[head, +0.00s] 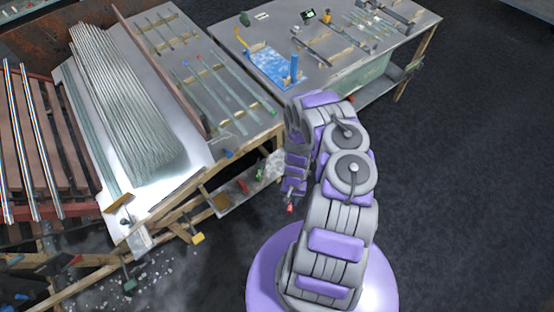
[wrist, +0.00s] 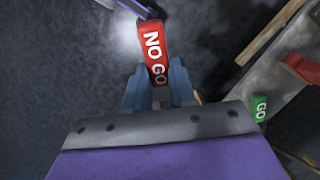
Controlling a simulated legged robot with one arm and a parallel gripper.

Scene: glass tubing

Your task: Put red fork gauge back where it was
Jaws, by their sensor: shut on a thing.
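The red fork gauge (wrist: 153,50), lettered NO GO, is between the fingers of my gripper (wrist: 158,88) in the wrist view. My gripper is shut on it. In the head view my gripper (head: 290,197) points down in front of the tables, with the red end of the gauge (head: 290,209) just below it. A green gauge (wrist: 260,109), lettered GO, is at the right of the wrist view, apart from my gripper. It also shows in the head view (head: 259,174) at a low shelf. The gauge's fork end is not clearly seen.
The low shelf (head: 228,199) under the left table's end also holds a red item (head: 243,185). The left table (head: 190,75) bears glass tubes; the right table (head: 335,75) carries tools and a blue tray (head: 270,66). Dark floor (head: 460,200) is clear to the right.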

